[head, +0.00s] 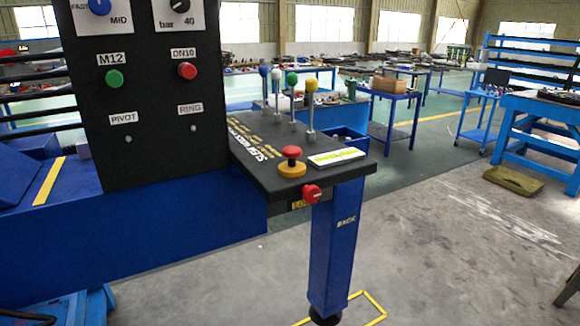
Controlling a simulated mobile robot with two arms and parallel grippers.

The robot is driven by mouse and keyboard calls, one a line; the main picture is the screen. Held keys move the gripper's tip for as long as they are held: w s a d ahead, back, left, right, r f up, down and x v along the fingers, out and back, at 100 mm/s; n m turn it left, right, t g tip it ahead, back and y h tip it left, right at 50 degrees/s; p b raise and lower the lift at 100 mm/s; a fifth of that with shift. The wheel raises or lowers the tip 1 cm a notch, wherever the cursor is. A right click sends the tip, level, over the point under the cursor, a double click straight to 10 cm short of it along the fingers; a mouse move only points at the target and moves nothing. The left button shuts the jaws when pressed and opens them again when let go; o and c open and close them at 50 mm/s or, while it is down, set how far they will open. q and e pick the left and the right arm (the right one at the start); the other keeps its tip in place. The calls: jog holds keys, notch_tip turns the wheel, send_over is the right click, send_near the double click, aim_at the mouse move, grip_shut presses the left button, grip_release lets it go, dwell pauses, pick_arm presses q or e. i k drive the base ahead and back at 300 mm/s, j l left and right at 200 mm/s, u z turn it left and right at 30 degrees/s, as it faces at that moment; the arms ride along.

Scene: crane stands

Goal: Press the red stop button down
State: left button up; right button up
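A red mushroom-shaped stop button (291,152) stands on a round yellow base (291,171) on top of the dark console shelf (258,168), near its front edge. Its red cap sits clear above the base on a dark stem. A second red knob (312,193) is on the shelf's front face, just below and to the right. A flat red button (187,70) labelled DN10 is on the upright black panel (150,140). Neither of my grippers shows in the head view.
A white label block (336,157) lies right beside the stop button. Several ball-topped levers, one with a yellow ball (311,85), rise behind it. A blue post (335,245) supports the shelf.

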aim_at(292, 153)
jog(key=u, duration=0.45)
jog(key=i+l+u, duration=0.1)
jog(key=u, duration=0.3)
jog(key=l+u, duration=0.2)
jog(key=u, duration=0.25)
jog(key=i+l+u, duration=0.1)
jog(key=l+u, duration=0.25)
jog(key=l, duration=0.5)
jog(key=l+u, duration=0.35)
jog(key=l, duration=0.45)
jog(key=k+l+u, duration=0.1)
jog(key=l+u, duration=0.2)
jog(key=l, duration=0.55)
jog(key=k+l, duration=0.1)
jog(key=l, duration=0.95)
jog(key=k+l, duration=0.15)
jog(key=l, duration=0.4)
